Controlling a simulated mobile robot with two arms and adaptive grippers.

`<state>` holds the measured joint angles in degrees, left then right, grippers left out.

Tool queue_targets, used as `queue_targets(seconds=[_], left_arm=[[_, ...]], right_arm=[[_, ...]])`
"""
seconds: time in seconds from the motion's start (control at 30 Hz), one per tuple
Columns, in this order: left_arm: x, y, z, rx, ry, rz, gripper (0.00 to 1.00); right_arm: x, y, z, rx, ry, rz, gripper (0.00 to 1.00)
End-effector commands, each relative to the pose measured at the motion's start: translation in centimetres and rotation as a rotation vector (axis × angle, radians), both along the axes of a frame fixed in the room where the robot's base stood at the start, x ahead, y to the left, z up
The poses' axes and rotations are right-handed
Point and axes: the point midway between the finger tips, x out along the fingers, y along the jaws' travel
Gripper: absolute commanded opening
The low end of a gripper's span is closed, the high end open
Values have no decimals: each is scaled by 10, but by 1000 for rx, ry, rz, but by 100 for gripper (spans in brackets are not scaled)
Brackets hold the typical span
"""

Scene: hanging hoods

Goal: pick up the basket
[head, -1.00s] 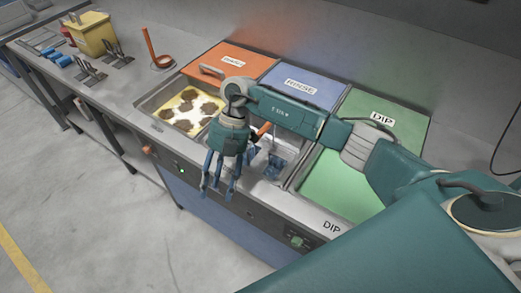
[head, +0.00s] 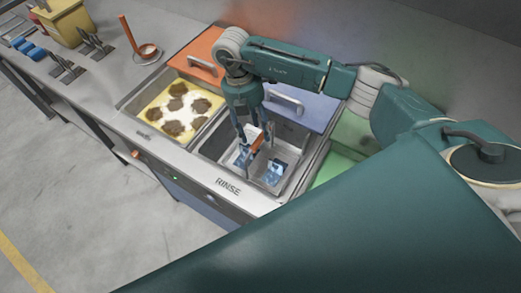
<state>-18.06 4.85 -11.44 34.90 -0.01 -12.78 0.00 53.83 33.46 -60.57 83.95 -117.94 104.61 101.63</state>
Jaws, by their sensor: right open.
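The basket (head: 262,165) sits down in the rinse basin in the head view, with blue pieces (head: 274,173) visible inside it. Its orange handle (head: 257,139) rises at the back, partly hidden by my fingers. My right gripper (head: 254,143) points down over the rinse basin, open, with its fingers close around the orange handle. I cannot tell whether they touch it. My left gripper is not in view.
The rinse basin (head: 213,147) has a blue lid (head: 305,107) behind it. A green lid (head: 350,145), an orange ladle (head: 127,35) and a yellow bin (head: 68,22) stand around.

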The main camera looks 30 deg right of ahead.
Motion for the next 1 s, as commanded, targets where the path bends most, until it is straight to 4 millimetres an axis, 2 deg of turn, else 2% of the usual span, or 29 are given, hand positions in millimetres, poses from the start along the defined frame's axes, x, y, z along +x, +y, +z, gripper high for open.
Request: queue_targets(seconds=[0.17,0.3,0.43,0.7,0.77,0.93,0.97,1.0], left_arm=[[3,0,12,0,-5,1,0],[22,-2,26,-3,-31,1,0],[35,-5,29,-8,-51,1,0],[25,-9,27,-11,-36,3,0],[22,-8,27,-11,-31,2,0],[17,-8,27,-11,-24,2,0],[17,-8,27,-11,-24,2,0],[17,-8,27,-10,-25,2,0]], right_arm=[[-1,-4,-13,1,3,-1,48],[-3,-10,-34,1,4,-2,48],[-4,-11,-50,0,1,0,48],[-4,-11,-55,2,-1,1,48],[-4,-11,-55,2,-1,1,38],[-4,-11,-55,2,-1,0,4],[-4,-11,-55,2,-1,0,0],[-4,-11,-54,2,-1,0,0]])
